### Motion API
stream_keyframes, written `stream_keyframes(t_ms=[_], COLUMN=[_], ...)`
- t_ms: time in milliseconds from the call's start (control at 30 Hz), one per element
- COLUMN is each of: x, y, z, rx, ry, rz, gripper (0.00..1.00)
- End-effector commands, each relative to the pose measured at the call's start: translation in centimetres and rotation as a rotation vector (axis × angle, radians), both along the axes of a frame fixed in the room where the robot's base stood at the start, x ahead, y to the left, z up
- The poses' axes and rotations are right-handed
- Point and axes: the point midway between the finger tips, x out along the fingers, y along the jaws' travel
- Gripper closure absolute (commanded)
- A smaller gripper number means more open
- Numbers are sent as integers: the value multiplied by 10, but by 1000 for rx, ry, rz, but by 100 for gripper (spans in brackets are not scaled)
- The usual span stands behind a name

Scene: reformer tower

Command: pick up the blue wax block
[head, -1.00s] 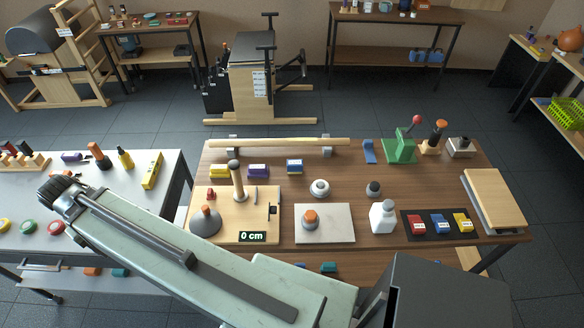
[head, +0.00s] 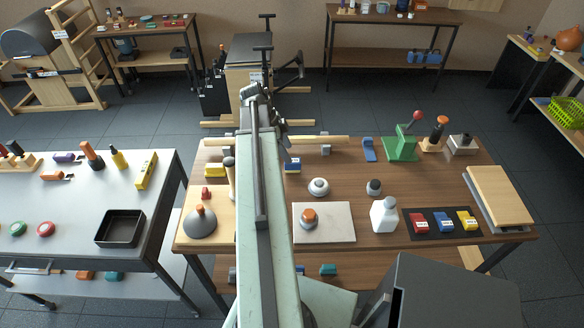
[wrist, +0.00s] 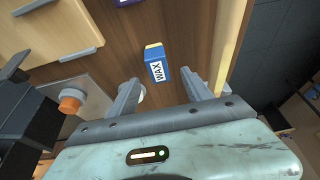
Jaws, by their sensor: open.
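The blue wax block (wrist: 158,70) shows in the wrist view, blue with a yellow end and a white WAX label. It lies on the brown table. In the head view the block (head: 292,167) is near the back of the table, partly hidden by my arm and gripper. My gripper (wrist: 160,82) is open and empty in the wrist view, its two fingers pointing toward the block, one on either side of its near end. I cannot tell how high the gripper is above the table. In the head view the gripper (head: 287,150) is just behind my raised arm.
A wooden bar (head: 330,141) on rests runs along the table's back, close to the block. A round grey-white item (head: 318,187) stands in front. A dark mat holds red, blue and yellow blocks; the blue one (head: 444,222) is apart. A black tray (head: 120,229) is on the left table.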

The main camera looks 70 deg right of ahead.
Motion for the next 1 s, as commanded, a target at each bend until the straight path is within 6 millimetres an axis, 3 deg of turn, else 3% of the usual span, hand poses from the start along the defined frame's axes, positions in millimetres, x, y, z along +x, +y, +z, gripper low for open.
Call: stream_keyframes(t_ms=[33, 100, 300, 600, 833, 867, 1000], x=[-3, -5, -7, -20, -21, -21, -21], y=[-1, -1, -2, -4, -5, -5, -5], z=[-13, -20, -24, -70, -66, -66, -66], rx=[0, 0, 1, 1, 0, 0, 1], ry=[0, 0, -1, -1, -1, -1, -1], rz=[-1, 0, 3, 4, 5, 5, 6], gripper=[42, 42, 42, 42, 42, 47, 86])
